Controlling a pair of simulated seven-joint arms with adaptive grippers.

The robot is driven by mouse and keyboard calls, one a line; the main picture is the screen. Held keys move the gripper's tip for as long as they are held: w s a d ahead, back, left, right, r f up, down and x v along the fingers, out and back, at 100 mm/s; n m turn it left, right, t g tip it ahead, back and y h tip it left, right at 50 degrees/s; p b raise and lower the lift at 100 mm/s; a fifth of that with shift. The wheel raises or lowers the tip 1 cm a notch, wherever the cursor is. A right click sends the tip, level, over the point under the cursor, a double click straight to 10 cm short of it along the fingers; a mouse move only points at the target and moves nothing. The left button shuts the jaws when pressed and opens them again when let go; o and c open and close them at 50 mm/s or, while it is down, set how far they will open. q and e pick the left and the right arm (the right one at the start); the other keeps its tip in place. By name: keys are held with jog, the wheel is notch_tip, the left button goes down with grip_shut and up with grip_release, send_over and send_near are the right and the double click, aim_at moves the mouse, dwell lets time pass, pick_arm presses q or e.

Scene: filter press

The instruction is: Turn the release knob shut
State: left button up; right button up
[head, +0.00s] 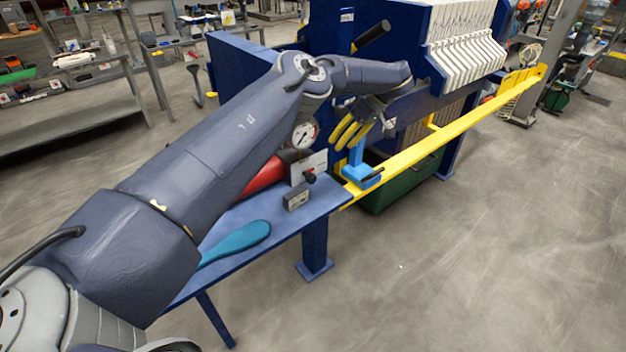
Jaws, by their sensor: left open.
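A small dark knob (310,176) sits at the front of a pale plate (308,164), below a round pressure gauge (303,135); it looks like the release knob. How far it is turned is too small to tell. My left gripper (346,134), with yellow fingers, is open and empty. In the picture it is above and to the right of the knob, apart from it, beside the gauge and above a light-blue bracket (358,165). My right gripper is not in view.
A blue shelf (285,225) holds a red cylinder (262,176), a small grey box (296,199) and a teal paddle-shaped tool (235,242). A long yellow bar (450,131) runs to the back right. A green bin (405,185) stands below. The floor at right is clear.

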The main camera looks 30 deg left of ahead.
aim_at(314, 178)
pick_arm(q)
jog(key=shift+m, duration=0.4)
jog(key=x, duration=1.7)
jog(key=shift+s+d+f, duration=0.15)
jog(key=shift+s+f, duration=0.05)
jog(key=shift+f, duration=0.1)
